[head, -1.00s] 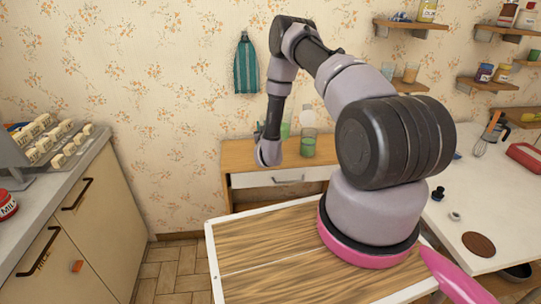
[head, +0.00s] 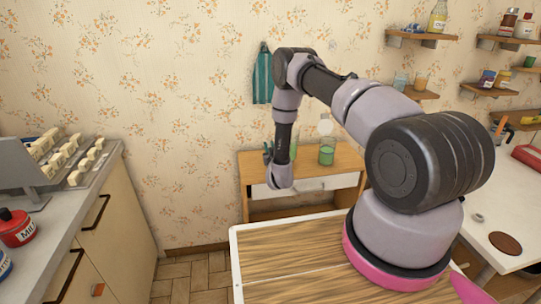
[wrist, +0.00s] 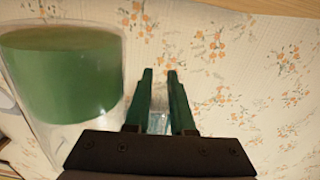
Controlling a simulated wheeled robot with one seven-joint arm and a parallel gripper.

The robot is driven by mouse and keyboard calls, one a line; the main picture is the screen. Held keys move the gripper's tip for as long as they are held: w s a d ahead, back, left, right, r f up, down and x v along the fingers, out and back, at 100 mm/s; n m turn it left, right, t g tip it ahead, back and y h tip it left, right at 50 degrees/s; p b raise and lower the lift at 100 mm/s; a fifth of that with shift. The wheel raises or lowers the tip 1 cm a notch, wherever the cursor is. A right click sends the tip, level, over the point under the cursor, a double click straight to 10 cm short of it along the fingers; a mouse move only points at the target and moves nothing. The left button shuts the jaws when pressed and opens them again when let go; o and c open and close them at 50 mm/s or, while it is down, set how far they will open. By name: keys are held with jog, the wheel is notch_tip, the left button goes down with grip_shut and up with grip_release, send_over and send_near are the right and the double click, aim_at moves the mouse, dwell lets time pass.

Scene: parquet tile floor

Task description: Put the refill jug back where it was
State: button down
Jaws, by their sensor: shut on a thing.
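My gripper (head: 268,153) is out over the small wooden side table at the back wall. In the wrist view its two dark green fingers (wrist: 159,78) are shut on a small clear part, which looks like the handle of the refill jug. The jug (wrist: 60,75), a clear vessel with green contents, fills the left of that view, beside the fingers. In the head view a bit of green (head: 293,149) shows just right of my gripper, mostly hidden by my arm. How the clear part joins the vessel is unclear.
A green-filled clear vessel (head: 327,152) with a pale round top stands on the side table (head: 350,160). A teal towel (head: 263,75) hangs on the wall above.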

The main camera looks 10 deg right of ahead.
jog(key=shift+f, duration=1.85)
jog(key=shift+f, duration=0.1)
jog(key=c, duration=0.8)
grip_release()
jog(key=shift+f, duration=0.1)
jog(key=shift+o, duration=0.2)
jog(key=shift+s, duration=0.1)
jog(key=s, duration=1)
jog(key=shift+s, duration=0.3)
jog(key=shift+s+a, duration=0.1)
jog(key=shift+s, duration=0.5)
jog(key=shift+s, duration=0.1)
